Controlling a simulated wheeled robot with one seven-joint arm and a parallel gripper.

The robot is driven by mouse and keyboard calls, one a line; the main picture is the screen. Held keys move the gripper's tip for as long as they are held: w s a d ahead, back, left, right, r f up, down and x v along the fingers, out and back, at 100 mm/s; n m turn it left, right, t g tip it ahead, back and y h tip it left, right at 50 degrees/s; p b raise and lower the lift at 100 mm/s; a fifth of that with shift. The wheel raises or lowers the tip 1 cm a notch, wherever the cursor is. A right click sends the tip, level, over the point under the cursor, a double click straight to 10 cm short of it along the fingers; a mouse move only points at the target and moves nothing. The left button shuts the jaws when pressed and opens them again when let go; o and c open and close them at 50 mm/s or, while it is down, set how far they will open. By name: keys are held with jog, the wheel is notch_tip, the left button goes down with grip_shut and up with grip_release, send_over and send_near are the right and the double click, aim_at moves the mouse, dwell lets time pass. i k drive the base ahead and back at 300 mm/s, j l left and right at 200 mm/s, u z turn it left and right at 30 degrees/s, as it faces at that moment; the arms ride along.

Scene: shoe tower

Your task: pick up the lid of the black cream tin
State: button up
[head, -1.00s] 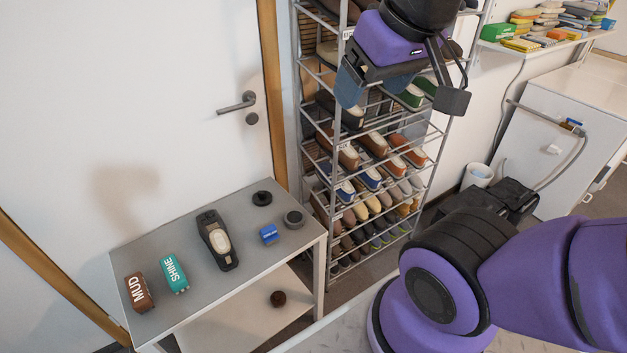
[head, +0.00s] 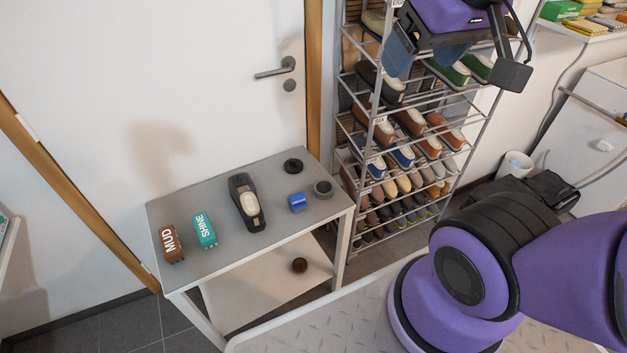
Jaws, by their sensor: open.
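A round black disc with a raised middle, which looks like the lid of the black cream tin (head: 293,166), lies at the back right of the grey table (head: 225,186). A round dark grey tin (head: 323,188) stands to its right and nearer; its top looks recessed. I cannot make out any label on either. My gripper (head: 457,60) is open and empty, high at the top of the view in front of the shoe rack, well above and to the right of the table.
A dark brown round thing (head: 299,265) lies on the lower shelf. The shoe rack (head: 383,120) stands right of the table, the door behind.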

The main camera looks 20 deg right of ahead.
aim_at(292, 166)
jog(key=i+l+u, duration=0.15)
jog(key=l, duration=0.2)
jog(key=i+l+u, duration=0.3)
jog(key=l, duration=0.4)
jog(key=i+l+u, duration=0.15)
jog(key=l, duration=0.2)
jog(key=i+l+u, duration=0.15)
jog(key=l, duration=0.25)
jog(key=k, duration=0.05)
